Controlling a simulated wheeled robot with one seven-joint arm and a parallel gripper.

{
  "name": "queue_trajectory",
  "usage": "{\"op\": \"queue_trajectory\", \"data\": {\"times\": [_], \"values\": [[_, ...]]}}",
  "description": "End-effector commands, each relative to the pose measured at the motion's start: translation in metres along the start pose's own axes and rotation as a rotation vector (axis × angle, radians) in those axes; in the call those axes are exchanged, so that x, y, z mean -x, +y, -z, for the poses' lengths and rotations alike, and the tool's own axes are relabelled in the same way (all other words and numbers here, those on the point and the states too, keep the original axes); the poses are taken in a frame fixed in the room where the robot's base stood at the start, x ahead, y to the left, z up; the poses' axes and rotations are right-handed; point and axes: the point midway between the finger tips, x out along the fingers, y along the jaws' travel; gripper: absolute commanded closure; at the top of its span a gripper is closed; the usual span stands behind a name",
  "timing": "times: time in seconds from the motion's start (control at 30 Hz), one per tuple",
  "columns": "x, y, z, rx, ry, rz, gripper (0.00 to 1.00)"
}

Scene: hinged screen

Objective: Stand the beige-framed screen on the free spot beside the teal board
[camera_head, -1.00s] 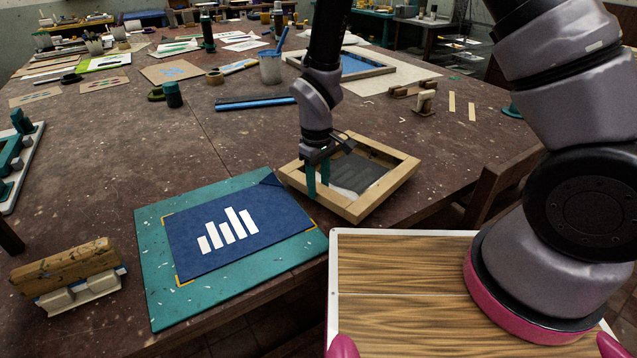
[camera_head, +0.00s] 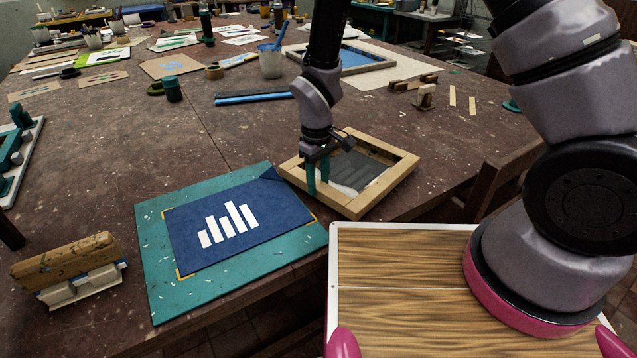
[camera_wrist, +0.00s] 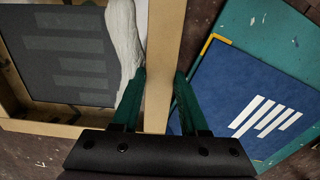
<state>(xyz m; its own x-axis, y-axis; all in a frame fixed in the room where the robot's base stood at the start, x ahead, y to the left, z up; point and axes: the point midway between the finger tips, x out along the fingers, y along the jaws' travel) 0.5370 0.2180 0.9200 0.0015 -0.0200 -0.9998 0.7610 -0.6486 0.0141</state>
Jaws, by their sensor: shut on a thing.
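The beige-framed screen (camera_head: 385,195) lies just right of the teal board (camera_head: 160,290), with dark grey mesh, faint bars and a white smear along its left inside. My gripper (camera_head: 318,180) is shut on its left frame bar. In the wrist view my teal fingers (camera_wrist: 158,105) straddle the beige bar (camera_wrist: 163,60), one on each side. The screen looks about flat; I cannot tell whether it touches the table. The teal board carries a blue sheet (camera_head: 190,235) with white bars and yellow corner marks.
A wooden-handled squeegee (camera_head: 65,262) stands left of the board. Behind are a dark blue bar (camera_head: 253,98), a tub (camera_head: 270,63), another framed screen (camera_head: 375,60) and a small wooden stand (camera_head: 424,96). The table behind the board is clear. A chair (camera_head: 500,180) is at right.

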Motion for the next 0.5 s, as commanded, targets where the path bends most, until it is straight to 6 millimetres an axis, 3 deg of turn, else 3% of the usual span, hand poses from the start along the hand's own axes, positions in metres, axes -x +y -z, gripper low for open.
{"op": "queue_trajectory", "data": {"times": [0.5], "values": [[0.013,0.000,0.000,0.000,0.000,0.000,1.00]]}}
